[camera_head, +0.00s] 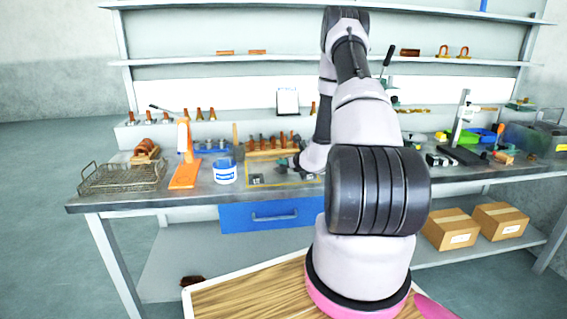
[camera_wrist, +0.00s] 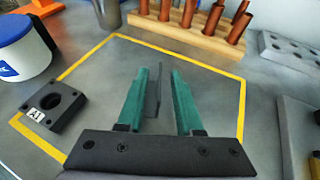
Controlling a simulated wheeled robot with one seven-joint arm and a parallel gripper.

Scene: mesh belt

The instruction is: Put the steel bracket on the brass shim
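My gripper (camera_wrist: 160,75) has two teal fingers, set apart, low over the bench inside a yellow outline. A thin grey upright plate (camera_wrist: 154,92), which may be the steel bracket, stands between them close to the left finger; a gap shows between it and the right finger. A dark block with a round hole and an "A1" label (camera_wrist: 52,108) lies left of my gripper, on the left side of the outline; it also shows in the head view (camera_head: 257,180). I cannot make out the brass shim. In the head view my arm hides part of the bench.
A wooden rack (camera_wrist: 190,35) with copper-coloured cylinders stands behind the outline. A white and blue tub (camera_wrist: 22,45) is at left, a metal cup (camera_wrist: 107,12) at the back. A grey block with holes (camera_wrist: 290,52) is at right. A wire basket (camera_head: 122,178) sits at the bench's left end.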

